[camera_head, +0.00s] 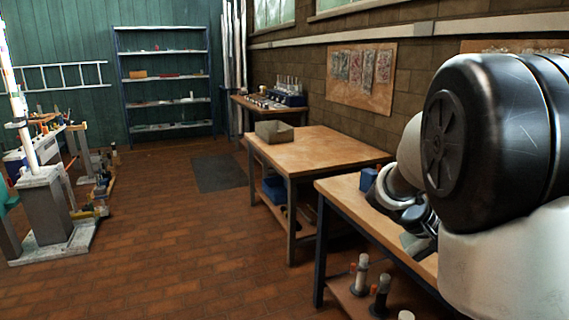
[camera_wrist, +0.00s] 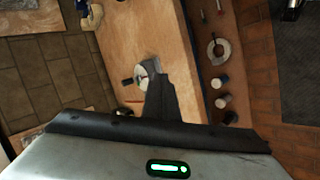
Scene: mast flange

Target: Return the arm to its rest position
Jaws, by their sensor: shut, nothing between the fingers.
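My gripper (camera_wrist: 166,66) points down over a wooden workbench (camera_wrist: 120,35) in the wrist view. Its dark fingers are together with nothing held between them. A round white and black object (camera_wrist: 143,74) lies just left of the fingertips, partly hidden by them. I cannot tell whether the fingers touch the bench. In the head view my arm's large black and white links fill the right side, bent over the near workbench (camera_head: 345,189), and hide much of the gripper.
Several cylinders (camera_wrist: 222,101) and a grey ring (camera_wrist: 215,52) are on the bench's lower shelf. A blue object (camera_head: 369,179) stands on the near bench. A second table (camera_head: 325,150) holds an open box (camera_head: 273,131).

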